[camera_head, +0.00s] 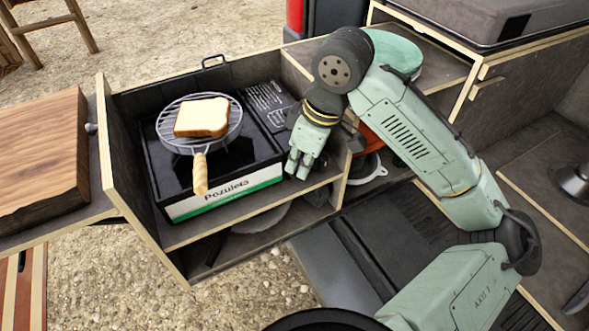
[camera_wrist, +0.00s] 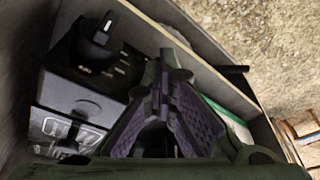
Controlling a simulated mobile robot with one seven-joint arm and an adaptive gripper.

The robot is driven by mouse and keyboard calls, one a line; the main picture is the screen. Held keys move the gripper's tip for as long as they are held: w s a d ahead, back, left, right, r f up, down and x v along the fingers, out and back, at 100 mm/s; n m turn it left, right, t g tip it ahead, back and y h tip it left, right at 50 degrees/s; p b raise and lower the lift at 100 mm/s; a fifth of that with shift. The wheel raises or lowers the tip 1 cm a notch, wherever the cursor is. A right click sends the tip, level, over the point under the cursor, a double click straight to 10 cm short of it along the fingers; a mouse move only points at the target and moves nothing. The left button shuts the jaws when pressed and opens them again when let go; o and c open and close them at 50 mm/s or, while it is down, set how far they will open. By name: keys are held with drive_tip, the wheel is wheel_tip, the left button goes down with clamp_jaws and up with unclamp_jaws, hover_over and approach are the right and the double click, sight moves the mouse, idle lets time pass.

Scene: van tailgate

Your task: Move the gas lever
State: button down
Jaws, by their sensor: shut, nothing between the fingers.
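The black stove (camera_head: 226,195), with a white and green front label, sits in the wooden-edged box. Its gas lever cannot be made out in the head view. In the wrist view a dark knob with a pale tip (camera_wrist: 106,24) stands on a black panel with small white marks (camera_wrist: 98,76); it looks like the gas lever. My gripper (camera_head: 295,172) points down beside the stove's right front corner. In the wrist view its fingertips (camera_wrist: 167,75) are together and empty, to the right of and below the knob, apart from it in the picture.
A grill rack (camera_head: 166,140) with a wooden handle (camera_head: 200,173) and a bread slice (camera_head: 202,117) lies on the stove. The box wall (camera_head: 127,150) rises at left, beside a wooden board (camera_head: 40,150).

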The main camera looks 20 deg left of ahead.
drive_tip(key=shift+f, duration=0.3)
drive_tip(key=d, duration=0.1)
drive_tip(key=d+r+p, duration=0.1)
drive_tip(key=d, duration=0.1)
drive_tip(key=shift+s+r, duration=0.1)
drive_tip(key=shift+s, duration=0.1)
drive_tip(key=v, duration=1.2)
